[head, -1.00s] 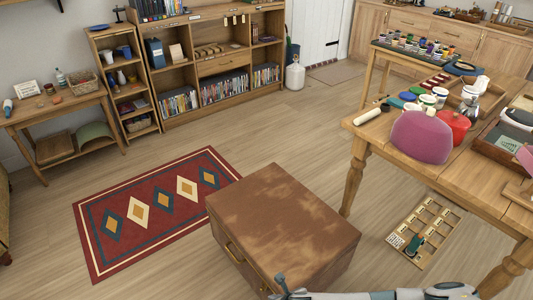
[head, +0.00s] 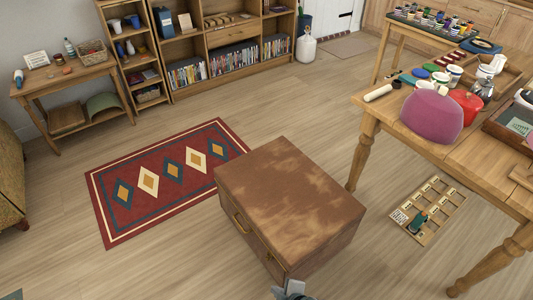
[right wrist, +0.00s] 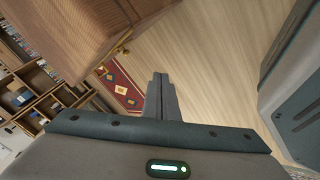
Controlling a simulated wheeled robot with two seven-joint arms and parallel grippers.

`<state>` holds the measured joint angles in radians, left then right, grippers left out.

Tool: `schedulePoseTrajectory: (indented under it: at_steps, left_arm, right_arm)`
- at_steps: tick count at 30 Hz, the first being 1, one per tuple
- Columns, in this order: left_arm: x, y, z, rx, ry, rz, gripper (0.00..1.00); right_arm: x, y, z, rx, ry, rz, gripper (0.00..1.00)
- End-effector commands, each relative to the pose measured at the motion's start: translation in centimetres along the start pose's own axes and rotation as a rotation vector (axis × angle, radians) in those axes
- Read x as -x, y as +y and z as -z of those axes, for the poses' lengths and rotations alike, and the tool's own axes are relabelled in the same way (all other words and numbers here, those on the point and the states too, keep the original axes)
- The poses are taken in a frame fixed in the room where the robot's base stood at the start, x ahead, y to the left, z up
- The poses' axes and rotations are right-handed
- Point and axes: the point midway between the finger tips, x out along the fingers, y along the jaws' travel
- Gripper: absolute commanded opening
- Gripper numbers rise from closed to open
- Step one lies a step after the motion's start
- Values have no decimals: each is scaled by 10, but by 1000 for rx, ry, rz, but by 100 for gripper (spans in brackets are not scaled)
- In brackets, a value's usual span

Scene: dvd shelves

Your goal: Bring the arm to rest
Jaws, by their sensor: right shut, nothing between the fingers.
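My right gripper (head: 292,290) shows at the bottom edge of the head view, just in front of the brown chest (head: 290,200). Only its tip end is in frame there. In the right wrist view the gripper (right wrist: 159,78) has its two fingers pressed together with nothing between them. The chest also shows in the right wrist view (right wrist: 75,30), at the upper left, apart from the fingers. My left gripper is not in view.
A table (head: 445,150) with jars and a pink cushion stands at the right, with a wooden tray (head: 430,210) on the floor below. A red rug (head: 165,180) lies left of the chest. Bookshelves (head: 235,60) stand behind. Open floor lies left and front.

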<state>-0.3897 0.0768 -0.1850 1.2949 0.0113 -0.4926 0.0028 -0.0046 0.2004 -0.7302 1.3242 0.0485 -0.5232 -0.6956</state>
Motion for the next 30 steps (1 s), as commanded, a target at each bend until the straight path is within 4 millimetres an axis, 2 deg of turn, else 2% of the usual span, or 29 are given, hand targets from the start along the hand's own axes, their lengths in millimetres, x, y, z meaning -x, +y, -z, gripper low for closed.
schedulePoseTrajectory:
  at_steps: [1,6,9,13,18,26,30]
  left_arm:
    - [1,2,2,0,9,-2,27]
    - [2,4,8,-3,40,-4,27]
    - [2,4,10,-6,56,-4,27]
    - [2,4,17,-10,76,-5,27]
    - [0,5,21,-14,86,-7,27]
    - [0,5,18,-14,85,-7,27]
    - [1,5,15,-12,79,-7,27]
  right_arm:
    - [5,-18,-18,-147,-25,3,0]
    - [27,-74,-88,-647,-122,-29,0]
    - [44,-108,-126,-884,-181,-58,0]
    - [63,-139,-159,-1078,-234,-93,0]
    - [74,-156,-177,-1182,-263,-117,0]
    - [74,-157,-179,-1190,-266,-119,0]
    - [74,-157,-178,-1189,-265,-119,31]
